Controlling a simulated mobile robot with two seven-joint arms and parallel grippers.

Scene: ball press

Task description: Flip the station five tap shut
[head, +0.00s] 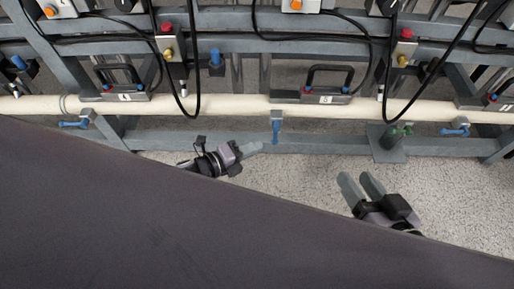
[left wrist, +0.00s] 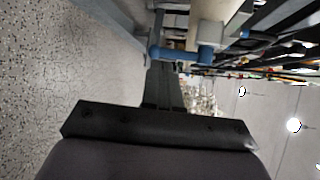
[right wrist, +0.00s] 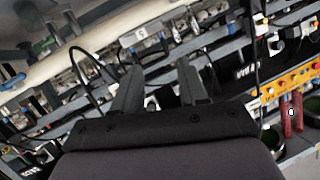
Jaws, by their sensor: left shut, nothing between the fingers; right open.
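The station five tap (head: 277,127) is a blue lever under the cream pipe, left of a plate (head: 326,99) whose label seems to read 5. Its lever points out from the pipe, towards the bottom of the head view. My left gripper (head: 256,147) is shut and empty, its tips just left of the lever's lower end. In the left wrist view, a blue lever (left wrist: 180,54) crosses just beyond the fingertips (left wrist: 166,68); I cannot tell whether they touch. My right gripper (head: 360,182) is open and empty over the floor, to the right; its spread fingers (right wrist: 160,88) also show in the right wrist view.
The cream pipe (head: 220,106) runs across the frame. Other blue taps, left (head: 75,124) and right (head: 455,131), have levers lying along it. Black hoses (head: 187,104) hang in loops. Speckled floor (head: 300,172) is clear.

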